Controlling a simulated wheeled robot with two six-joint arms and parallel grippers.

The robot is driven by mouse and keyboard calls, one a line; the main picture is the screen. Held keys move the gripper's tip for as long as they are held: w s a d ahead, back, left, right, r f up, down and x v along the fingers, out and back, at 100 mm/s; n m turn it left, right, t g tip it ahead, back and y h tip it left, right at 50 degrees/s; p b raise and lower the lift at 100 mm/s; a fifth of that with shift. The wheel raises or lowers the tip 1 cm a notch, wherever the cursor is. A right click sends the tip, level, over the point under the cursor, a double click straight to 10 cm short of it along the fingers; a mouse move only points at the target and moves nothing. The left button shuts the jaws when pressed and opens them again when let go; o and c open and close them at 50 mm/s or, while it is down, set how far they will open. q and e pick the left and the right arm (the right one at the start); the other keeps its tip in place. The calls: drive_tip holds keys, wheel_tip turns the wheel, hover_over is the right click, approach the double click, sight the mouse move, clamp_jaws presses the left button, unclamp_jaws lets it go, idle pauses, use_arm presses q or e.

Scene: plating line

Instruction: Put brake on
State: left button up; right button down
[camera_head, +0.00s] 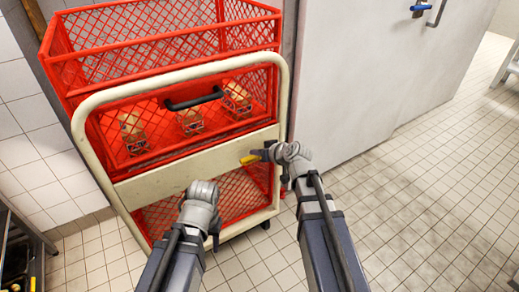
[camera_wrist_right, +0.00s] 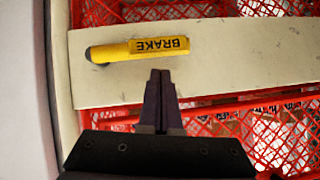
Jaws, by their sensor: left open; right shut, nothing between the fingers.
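A red mesh cart (camera_head: 160,25) stands against the wall with a cream tubular frame (camera_head: 180,75) and a cream cross panel (camera_head: 190,166). The yellow brake lever (camera_head: 250,159) is at the right part of that panel. In the right wrist view the lever (camera_wrist_right: 150,48) lies nearly level, with upside-down BRAKE lettering and a dark round end at its left. My right gripper (camera_wrist_right: 160,76) is shut and empty, its tips just below the lever in that view, with no clear contact. My left gripper (camera_head: 212,238) is low in front of the cart, mostly hidden by its wrist.
A black handle (camera_head: 195,101) and several small wire-caged items (camera_head: 190,122) show in the cart. A grey door (camera_head: 360,75) with a blue-marked handle (camera_head: 420,8) is on the right. Tiled floor (camera_head: 430,190) is clear to the right. A metal rack (camera_head: 20,245) stands at lower left.

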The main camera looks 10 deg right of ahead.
use_arm(q)
drive_tip(key=shift+s+a+f+b, duration=0.1)
drive_tip(key=shift+a+f+b, duration=0.1)
drive_tip(key=shift+f+b, duration=0.2)
drive_tip(key=shift+s+a+f+b, duration=0.1)
drive_tip(key=shift+a+f+b, duration=0.15)
drive_tip(key=shift+f, duration=0.2)
use_arm(e)
drive_tip(key=shift+s+a+f+n+h, duration=0.1)
drive_tip(key=shift+a+f+n+h, duration=0.1)
drive_tip(key=shift+f, duration=0.3)
drive_tip(key=shift+s+a+f+n+h, duration=0.1)
drive_tip(key=shift+a+f+h, duration=0.1)
drive_tip(key=shift+f, duration=0.25)
